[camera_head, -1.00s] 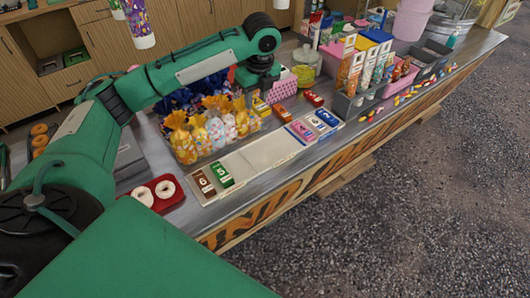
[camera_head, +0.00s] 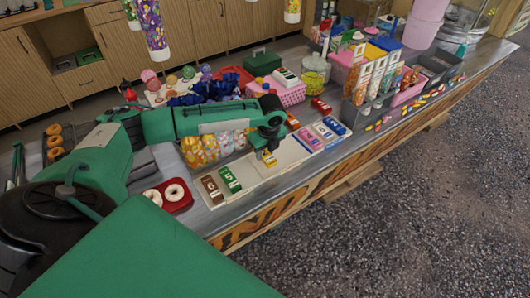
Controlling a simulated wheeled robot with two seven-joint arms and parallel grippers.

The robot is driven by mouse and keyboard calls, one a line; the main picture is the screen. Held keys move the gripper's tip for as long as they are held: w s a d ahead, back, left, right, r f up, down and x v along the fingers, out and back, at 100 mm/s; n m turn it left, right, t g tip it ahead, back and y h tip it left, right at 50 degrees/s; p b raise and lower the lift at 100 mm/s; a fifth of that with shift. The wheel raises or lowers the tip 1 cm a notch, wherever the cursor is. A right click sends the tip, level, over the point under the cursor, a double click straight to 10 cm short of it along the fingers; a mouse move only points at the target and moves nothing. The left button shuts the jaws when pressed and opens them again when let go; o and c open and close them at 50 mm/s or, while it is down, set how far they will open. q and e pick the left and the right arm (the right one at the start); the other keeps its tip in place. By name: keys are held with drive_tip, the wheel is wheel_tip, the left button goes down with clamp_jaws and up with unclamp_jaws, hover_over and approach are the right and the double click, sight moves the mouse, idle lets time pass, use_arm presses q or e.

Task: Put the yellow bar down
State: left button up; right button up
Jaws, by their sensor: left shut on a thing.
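The yellow bar (camera_head: 269,159) is in my left gripper (camera_head: 267,150), which is shut on it and points down over the bare middle of the long white tray (camera_head: 256,177). I cannot tell whether the bar touches the tray. A brown bar (camera_head: 212,188) and a green bar (camera_head: 230,179) lie at the tray's left end. A pink bar (camera_head: 310,138), a pale blue bar (camera_head: 323,131) and a darker blue bar (camera_head: 335,126) lie at its right end. My right gripper is not in view.
Bagged sweets (camera_head: 201,149) stand behind the tray, partly hidden by my left arm. Red bars (camera_head: 320,105) lie behind its right end. A red tray (camera_head: 172,195) with doughnuts is at left.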

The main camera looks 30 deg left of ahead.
sight(268, 157)
use_arm(q)
drive_tip(key=shift+f, duration=0.75)
drive_tip(key=shift+f, duration=0.55)
drive_tip(key=o, duration=1)
wheel_tip(268, 157, up, 13)
drive_tip(key=d+b, duration=0.1)
drive_tip(key=shift+s+d+b, duration=0.3)
drive_tip(key=shift+d+b, duration=0.05)
drive_tip(key=shift+d, duration=0.05)
